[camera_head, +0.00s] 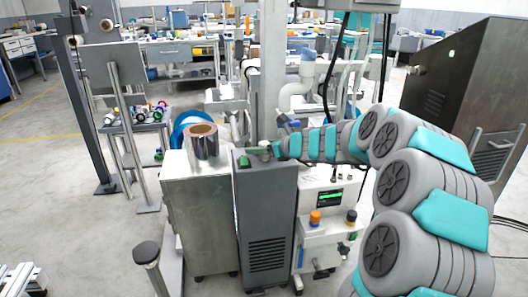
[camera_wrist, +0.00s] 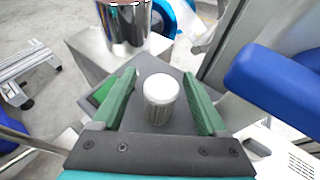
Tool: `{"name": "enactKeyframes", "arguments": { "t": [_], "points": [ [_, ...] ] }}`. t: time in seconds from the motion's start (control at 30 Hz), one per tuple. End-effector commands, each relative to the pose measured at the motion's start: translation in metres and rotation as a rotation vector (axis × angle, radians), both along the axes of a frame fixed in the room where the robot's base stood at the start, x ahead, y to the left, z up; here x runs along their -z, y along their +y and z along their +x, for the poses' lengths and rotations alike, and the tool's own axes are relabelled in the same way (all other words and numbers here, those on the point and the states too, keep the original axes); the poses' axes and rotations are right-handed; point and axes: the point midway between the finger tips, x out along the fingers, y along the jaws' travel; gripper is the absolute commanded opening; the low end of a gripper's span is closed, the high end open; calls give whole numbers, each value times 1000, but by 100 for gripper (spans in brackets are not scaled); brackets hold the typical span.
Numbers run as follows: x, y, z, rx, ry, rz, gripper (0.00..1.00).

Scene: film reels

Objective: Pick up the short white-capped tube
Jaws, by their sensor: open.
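The short white-capped tube (camera_wrist: 160,92) stands upright on top of a grey cabinet. In the wrist view it has a round white cap and a darker grey, ribbed-looking body. My gripper (camera_wrist: 159,77) is open, with one green finger on each side of the tube and a visible gap to both. The fingers do not appear to touch it. In the head view my gripper (camera_head: 271,149) is over the cabinet top, at the end of my arm reaching in from the right. The tube is too small there to make out clearly.
The grey cabinet (camera_head: 267,215) has a green patch on its top. A silver film roll (camera_head: 203,146) stands on the metal cabinet (camera_head: 200,215) to its left. A white machine (camera_head: 325,235) with orange and dark knobs stands at the right. A grey post rises behind.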

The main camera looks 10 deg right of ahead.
Motion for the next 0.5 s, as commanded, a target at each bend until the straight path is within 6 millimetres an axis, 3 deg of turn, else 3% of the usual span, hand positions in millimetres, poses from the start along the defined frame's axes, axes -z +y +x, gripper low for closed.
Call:
{"name": "enactKeyframes", "arguments": {
  "t": [0.13,0.37,0.5],
  "points": [
    [6,7,10,0,1,-1,76],
    [6,7,12,1,-1,-1,76],
    [6,7,12,1,-1,-1,63]
  ]
}}
